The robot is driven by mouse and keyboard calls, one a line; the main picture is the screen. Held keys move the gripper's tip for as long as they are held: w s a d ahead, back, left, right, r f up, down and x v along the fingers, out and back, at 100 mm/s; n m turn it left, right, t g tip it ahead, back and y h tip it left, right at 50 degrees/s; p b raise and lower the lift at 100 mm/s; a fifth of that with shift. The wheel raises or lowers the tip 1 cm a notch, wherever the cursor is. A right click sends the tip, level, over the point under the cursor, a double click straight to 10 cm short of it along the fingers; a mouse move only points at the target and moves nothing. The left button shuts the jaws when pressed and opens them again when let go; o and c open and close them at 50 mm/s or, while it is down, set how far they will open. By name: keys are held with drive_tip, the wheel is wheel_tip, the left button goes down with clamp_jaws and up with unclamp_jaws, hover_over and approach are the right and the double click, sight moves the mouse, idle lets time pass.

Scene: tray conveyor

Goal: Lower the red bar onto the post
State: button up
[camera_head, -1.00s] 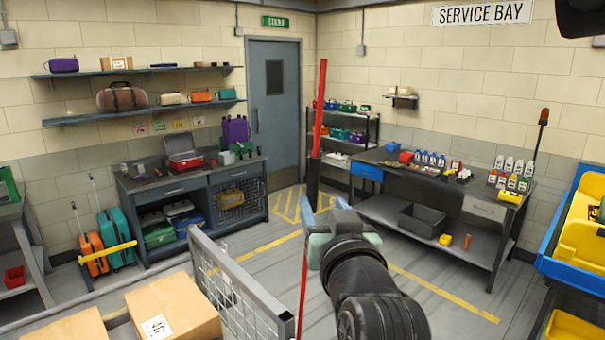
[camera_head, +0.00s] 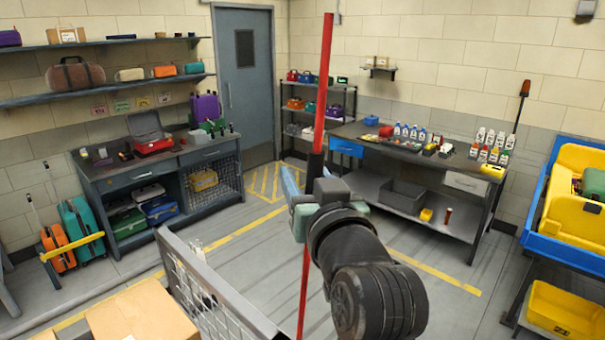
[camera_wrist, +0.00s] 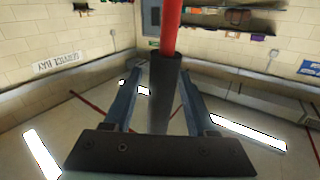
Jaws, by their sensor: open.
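The red bar (camera_head: 325,85) stands upright in the head view, leaning slightly right toward its top. It has a dark sleeve (camera_head: 315,165) around its middle, and a thin red length (camera_head: 304,275) continues below my gripper. My gripper (camera_head: 307,182) is open at the sleeve. In the wrist view its two blue fingers (camera_wrist: 158,78) lie on either side of the dark sleeve (camera_wrist: 164,85), with gaps showing, and the red bar (camera_wrist: 171,25) rises beyond. The bar's lower end runs close to the picture's bottom edge. I cannot make out the post.
A mesh fence panel (camera_head: 205,285) and a cardboard box (camera_head: 140,312) are at lower left. A workbench (camera_head: 465,225) with bottles stands behind to the right. A blue rack with yellow bins (camera_head: 565,308) is at far right. Open floor (camera_head: 375,290) lies between.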

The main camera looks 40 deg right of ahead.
drive_tip(key=shift+s+a+r, duration=0.1)
drive_tip(key=shift+s, duration=0.25)
drive_tip(key=shift+c, duration=1.1)
clamp_jaws()
